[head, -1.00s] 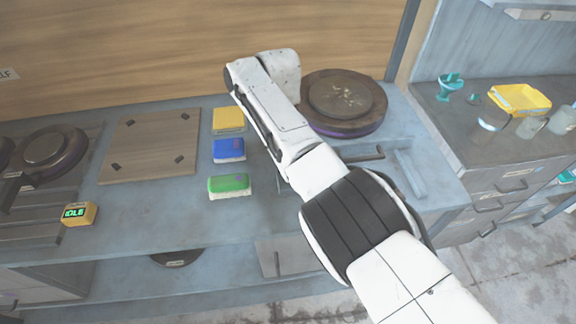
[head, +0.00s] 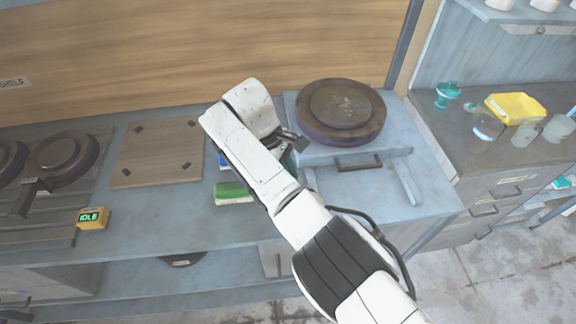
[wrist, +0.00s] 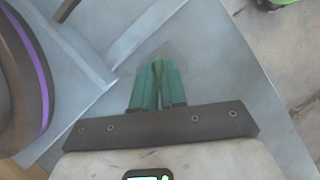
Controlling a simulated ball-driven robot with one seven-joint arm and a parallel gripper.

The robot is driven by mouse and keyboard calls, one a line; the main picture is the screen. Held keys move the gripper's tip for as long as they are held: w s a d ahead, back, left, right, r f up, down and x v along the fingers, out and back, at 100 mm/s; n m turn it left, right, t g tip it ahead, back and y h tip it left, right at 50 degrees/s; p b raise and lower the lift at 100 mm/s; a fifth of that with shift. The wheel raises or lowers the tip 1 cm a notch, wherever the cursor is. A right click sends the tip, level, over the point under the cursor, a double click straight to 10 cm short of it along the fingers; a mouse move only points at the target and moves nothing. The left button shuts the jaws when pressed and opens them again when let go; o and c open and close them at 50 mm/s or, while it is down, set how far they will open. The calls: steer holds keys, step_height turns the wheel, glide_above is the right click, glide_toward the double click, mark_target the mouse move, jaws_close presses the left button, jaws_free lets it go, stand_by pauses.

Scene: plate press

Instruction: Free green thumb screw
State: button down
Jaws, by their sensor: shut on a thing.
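My gripper (wrist: 157,82) has teal fingers, closed around a small green piece (wrist: 158,66) that looks like the green thumb screw. Only a narrow strip of it shows between the fingers, and whether it touches anything below is not clear. In the head view my arm hides most of the gripper and its grip; only a bit of dark green shows beside the wrist, left of the round press plate (head: 341,111).
The purple-rimmed plate stands on a grey block with a handle (head: 358,163). A green block (head: 233,193) and a mostly hidden blue block (head: 223,160) lie left of my arm. A wooden board (head: 157,152) and an IDLE display box (head: 93,218) are further left.

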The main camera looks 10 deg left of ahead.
steer(key=n+p, duration=0.1)
steer(key=n+t+p, duration=0.1)
steer(key=n+p, duration=0.1)
steer(key=n, duration=0.1)
steer(key=shift+r+t, duration=0.25)
steer(key=shift+t, duration=0.15)
steer(key=shift+s+f+n+t+p, duration=0.1)
steer(key=shift+n+t+p, duration=0.2)
steer(key=shift+n+p, duration=0.7)
steer(key=shift+a, duration=0.1)
steer(key=c, duration=1.2)
jaws_free()
steer(key=shift+f, duration=0.1)
steer(key=v, duration=1)
steer(key=shift+s+a+r, duration=0.1)
steer(key=shift+s+r, duration=0.05)
steer(key=shift+r, duration=0.2)
